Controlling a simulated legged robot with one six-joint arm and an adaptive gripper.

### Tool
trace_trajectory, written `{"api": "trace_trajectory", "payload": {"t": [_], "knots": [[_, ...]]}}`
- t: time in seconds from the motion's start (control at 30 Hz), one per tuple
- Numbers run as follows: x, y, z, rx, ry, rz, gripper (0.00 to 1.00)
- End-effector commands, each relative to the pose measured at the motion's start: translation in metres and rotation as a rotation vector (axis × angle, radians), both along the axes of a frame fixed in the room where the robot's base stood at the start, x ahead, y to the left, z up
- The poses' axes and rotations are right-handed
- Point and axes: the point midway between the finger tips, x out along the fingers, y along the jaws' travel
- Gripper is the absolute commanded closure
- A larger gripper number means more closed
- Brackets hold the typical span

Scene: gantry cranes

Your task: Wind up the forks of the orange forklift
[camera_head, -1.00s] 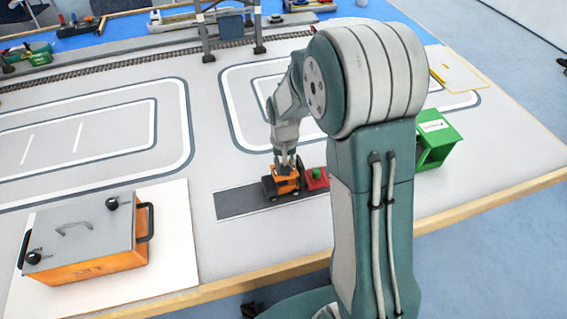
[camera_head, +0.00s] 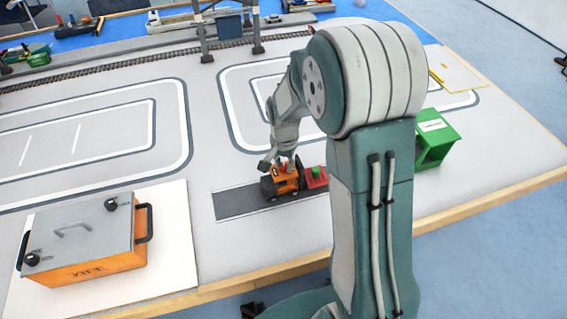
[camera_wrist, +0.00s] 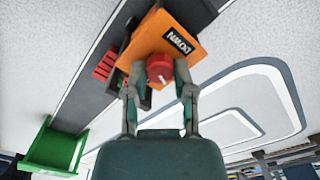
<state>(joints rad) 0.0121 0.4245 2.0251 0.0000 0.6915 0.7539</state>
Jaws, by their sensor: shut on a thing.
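The orange forklift (camera_head: 284,183) stands on a dark grey strip on the table. A red round knob (camera_wrist: 160,67) with a white mark sits on the forklift. My gripper (camera_wrist: 158,82) is shut on this knob, one finger on each side. In the head view my gripper (camera_head: 279,163) is at the top of the forklift, partly hiding it. The forks cannot be made out clearly.
A red block with a green top (camera_head: 317,178) lies beside the forklift on the dark strip (camera_head: 240,203). A green open box (camera_head: 437,140) stands to the right, beyond my arm. An orange case with a grey lid (camera_head: 100,262) lies front left. Painted track loops surround clear table.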

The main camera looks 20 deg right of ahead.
Motion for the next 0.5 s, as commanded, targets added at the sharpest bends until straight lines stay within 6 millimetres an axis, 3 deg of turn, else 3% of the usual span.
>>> {"api": "trace_trajectory", "payload": {"t": [0.33,0.37,0.4,0.43,0.5], "knots": [[0.0000,0.0000,-0.0005,0.000,0.000,-0.002,1.00],[0.0000,0.0000,-0.0005,0.000,0.000,-0.002,0.58],[0.0000,0.0000,-0.0005,0.000,0.000,-0.002,0.40],[-0.0001,0.0001,-0.0005,0.000,0.000,-0.001,0.31],[-0.0001,0.0001,-0.0004,0.000,0.000,-0.001,0.31]]}}
